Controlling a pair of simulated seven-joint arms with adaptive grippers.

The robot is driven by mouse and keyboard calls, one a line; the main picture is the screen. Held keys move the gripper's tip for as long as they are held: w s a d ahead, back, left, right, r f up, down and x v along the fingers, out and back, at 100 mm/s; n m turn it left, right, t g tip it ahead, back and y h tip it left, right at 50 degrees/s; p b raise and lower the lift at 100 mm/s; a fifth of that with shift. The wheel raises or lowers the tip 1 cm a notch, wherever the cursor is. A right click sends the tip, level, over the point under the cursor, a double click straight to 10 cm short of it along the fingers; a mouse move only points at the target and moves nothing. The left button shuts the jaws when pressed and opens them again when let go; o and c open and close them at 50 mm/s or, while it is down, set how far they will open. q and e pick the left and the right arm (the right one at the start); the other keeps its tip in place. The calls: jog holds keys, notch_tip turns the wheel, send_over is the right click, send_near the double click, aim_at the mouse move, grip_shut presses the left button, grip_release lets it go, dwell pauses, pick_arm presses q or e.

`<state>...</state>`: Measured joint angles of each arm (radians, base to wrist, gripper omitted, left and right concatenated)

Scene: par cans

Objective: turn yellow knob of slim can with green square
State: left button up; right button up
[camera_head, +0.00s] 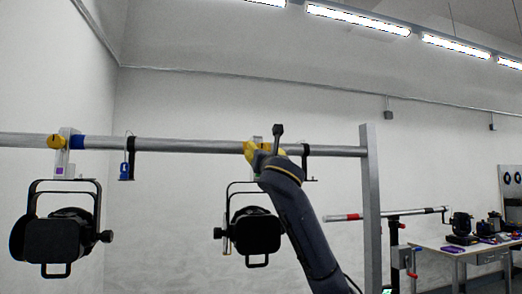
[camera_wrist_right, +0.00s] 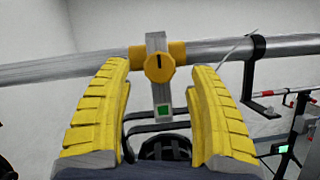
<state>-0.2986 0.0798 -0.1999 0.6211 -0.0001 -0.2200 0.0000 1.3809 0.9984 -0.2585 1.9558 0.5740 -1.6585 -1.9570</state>
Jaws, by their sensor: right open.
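The yellow knob (camera_wrist_right: 160,67) sits on the front of a grey clamp on the pipe, with a dark mark near its top. A green square (camera_wrist_right: 163,111) shows on the clamp's plate below the knob. In the head view the black can (camera_head: 256,236) hangs under this clamp, and my right arm hides most of the knob. My right gripper (camera_wrist_right: 160,95) is open, with its ribbed yellow fingers on either side of the knob and clamp plate in the picture. It appears apart from the knob. My left gripper is not in view.
Another black can (camera_head: 55,238) hangs at the left, its clamp bearing a purple square and a yellow knob (camera_head: 58,142). The pipe (camera_head: 205,146) runs to a grey post (camera_head: 371,210). A black hook (camera_wrist_right: 252,75) hangs right of the clamp. A workbench (camera_head: 465,250) stands at right.

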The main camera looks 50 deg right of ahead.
jog(key=shift+x, duration=2.05)
jog(key=c, duration=1.2)
